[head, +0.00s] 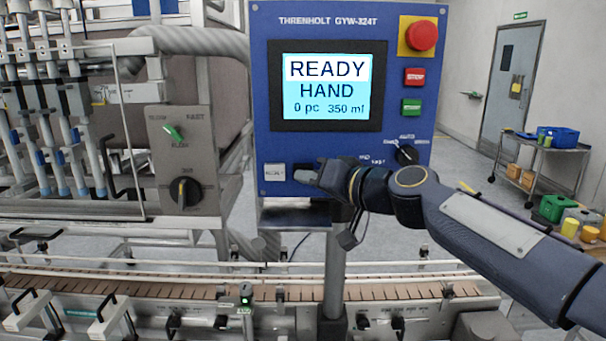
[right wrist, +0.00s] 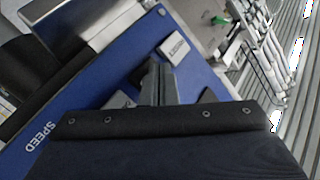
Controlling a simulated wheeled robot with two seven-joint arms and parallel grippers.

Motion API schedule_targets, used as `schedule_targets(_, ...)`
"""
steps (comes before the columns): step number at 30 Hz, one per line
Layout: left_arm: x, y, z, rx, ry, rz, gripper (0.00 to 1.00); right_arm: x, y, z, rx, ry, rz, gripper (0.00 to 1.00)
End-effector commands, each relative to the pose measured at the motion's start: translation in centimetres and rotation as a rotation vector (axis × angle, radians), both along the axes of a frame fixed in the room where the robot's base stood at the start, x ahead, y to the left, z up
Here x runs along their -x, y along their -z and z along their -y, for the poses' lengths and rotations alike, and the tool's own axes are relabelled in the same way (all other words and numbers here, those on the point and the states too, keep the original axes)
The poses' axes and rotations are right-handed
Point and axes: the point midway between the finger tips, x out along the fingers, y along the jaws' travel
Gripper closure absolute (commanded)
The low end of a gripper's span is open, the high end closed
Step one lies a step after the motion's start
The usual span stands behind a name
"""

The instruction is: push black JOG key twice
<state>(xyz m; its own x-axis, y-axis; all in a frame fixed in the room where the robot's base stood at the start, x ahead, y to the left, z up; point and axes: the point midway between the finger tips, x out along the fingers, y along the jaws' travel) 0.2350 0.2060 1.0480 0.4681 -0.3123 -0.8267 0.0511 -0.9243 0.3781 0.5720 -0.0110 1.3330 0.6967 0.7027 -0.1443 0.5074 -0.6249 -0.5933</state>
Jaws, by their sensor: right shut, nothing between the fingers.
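The blue control panel (head: 262,100) faces me, with its screen (head: 328,86) reading READY, HAND, 0 pc and 350 ml. My right gripper (head: 306,177) is shut and empty at the panel's lower part, just right of the white key (head: 275,172). In the right wrist view the closed fingers (right wrist: 152,85) point at the blue face near the white key (right wrist: 174,48). The black JOG key is mostly or wholly hidden behind the fingers; I cannot tell whether they touch it. My left gripper is not in view.
A red emergency button (head: 421,36), a red STOP key (head: 414,77) and a green key (head: 411,107) are on the panel's right. A rotary selector (head: 405,154) is close above my right forearm. A grey switch box (head: 183,150) stands left; a conveyor (head: 190,289) runs below.

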Motion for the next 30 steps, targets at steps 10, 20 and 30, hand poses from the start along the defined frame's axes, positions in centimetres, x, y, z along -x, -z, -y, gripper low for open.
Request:
schedule_targets(10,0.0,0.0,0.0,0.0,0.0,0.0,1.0,-0.08,0.01,-0.01,-0.001,0.0,-0.001,1.0)
schedule_targets(20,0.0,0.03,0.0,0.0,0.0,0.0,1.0,-0.48,0.05,-0.02,0.0,0.0,-0.001,1.0)
schedule_targets(30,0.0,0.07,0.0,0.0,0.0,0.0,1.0,-0.87,-0.04,0.02,-0.001,0.001,0.0,1.0)
